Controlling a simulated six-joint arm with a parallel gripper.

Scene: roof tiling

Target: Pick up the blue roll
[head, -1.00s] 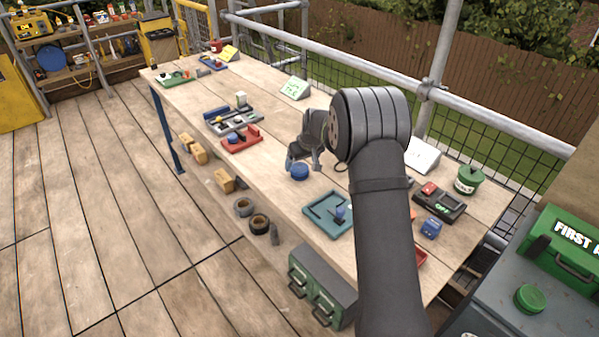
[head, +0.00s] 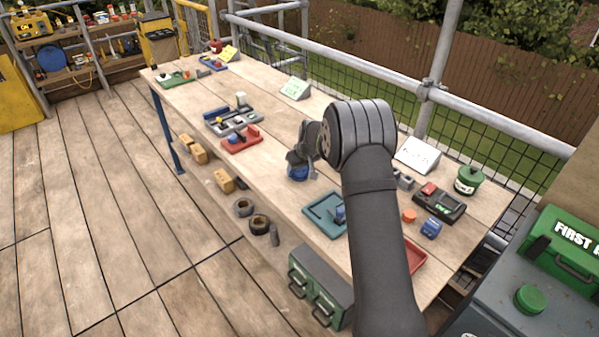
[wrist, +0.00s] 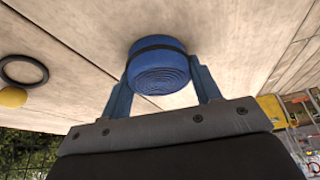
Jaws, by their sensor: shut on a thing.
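The blue roll (wrist: 158,68) is a short coiled cylinder with a dark band around it. In the wrist view it sits between the two blue fingers of my gripper (wrist: 160,88), which is shut on it. In the head view the roll (head: 297,174) is at the front edge side of the wooden table, partly hidden under my gripper (head: 300,163). I cannot tell whether the roll still touches the tabletop.
A teal tray (head: 312,208) with a blue piece lies just right of the roll, and a red tray (head: 240,146) lies to the left. A black ring (wrist: 42,72) and a yellow ball (wrist: 13,97) show in the wrist view. Bare wood surrounds the roll.

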